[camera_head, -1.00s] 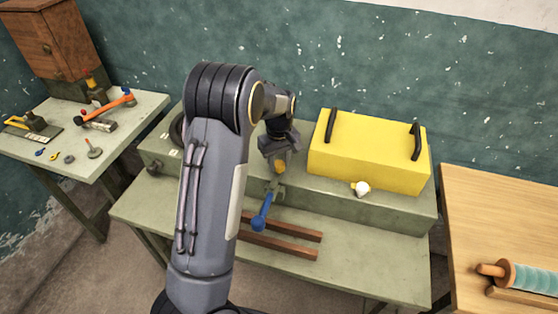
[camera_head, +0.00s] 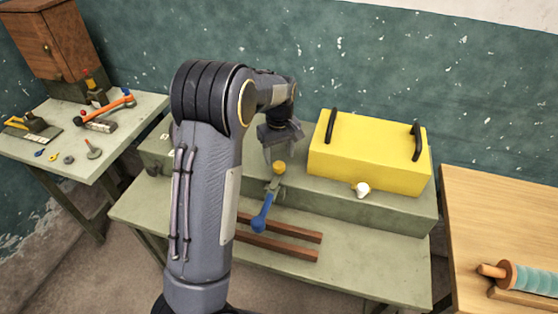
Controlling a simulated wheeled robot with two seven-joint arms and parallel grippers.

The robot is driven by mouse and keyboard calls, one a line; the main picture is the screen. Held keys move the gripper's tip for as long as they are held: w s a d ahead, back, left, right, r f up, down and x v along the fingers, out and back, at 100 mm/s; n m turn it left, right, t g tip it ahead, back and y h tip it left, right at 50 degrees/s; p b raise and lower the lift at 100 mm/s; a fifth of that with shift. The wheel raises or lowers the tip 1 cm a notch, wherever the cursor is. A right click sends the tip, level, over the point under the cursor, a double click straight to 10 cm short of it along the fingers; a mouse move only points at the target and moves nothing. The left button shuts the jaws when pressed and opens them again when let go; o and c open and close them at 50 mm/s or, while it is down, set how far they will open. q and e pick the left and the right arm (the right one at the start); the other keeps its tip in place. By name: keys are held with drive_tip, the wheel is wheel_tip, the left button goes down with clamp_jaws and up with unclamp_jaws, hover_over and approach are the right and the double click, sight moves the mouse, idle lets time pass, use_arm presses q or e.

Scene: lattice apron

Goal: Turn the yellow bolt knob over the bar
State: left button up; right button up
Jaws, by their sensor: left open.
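The yellow bolt knob (camera_head: 279,168) stands on the green-grey machine body, left of the yellow cover. A blue-handled bar (camera_head: 262,212) slopes down toward the front just below the knob; its upper metal part reaches close to the knob. My left gripper (camera_head: 281,152) is open and just above and behind the knob, apart from it and holding nothing I can see. My left arm hides the left part of the machine. My right gripper is not in view.
The yellow cover (camera_head: 368,150) with black handles stands right of the gripper, a white knob (camera_head: 362,189) at its front. Brown rails (camera_head: 280,240) lie on the green bench in front. A tool table (camera_head: 85,130) is at left, a wooden table (camera_head: 500,220) at right.

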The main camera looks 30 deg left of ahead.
sight(278, 165)
use_arm(q)
wheel_tip(278, 165, up, 4)
idle(0.6)
drive_tip(key=shift+s+r, duration=0.2)
drive_tip(key=s+d+r+m+t+h, duration=0.2)
drive_tip(key=s+d+r+m, duration=0.15)
drive_tip(key=s, duration=0.55)
drive_tip(key=s+d+r+m+t+h, duration=0.2)
drive_tip(key=s+d+r, duration=0.15)
drive_tip(key=s, duration=0.55)
drive_tip(key=s+d+f+m+t, duration=0.1)
drive_tip(key=s+d+m, duration=0.3)
drive_tip(key=s, duration=0.6)
drive_tip(key=shift+s+d+f+t, duration=0.3)
drive_tip(key=shift+d+f, duration=0.1)
drive_tip(key=shift+f, duration=0.25)
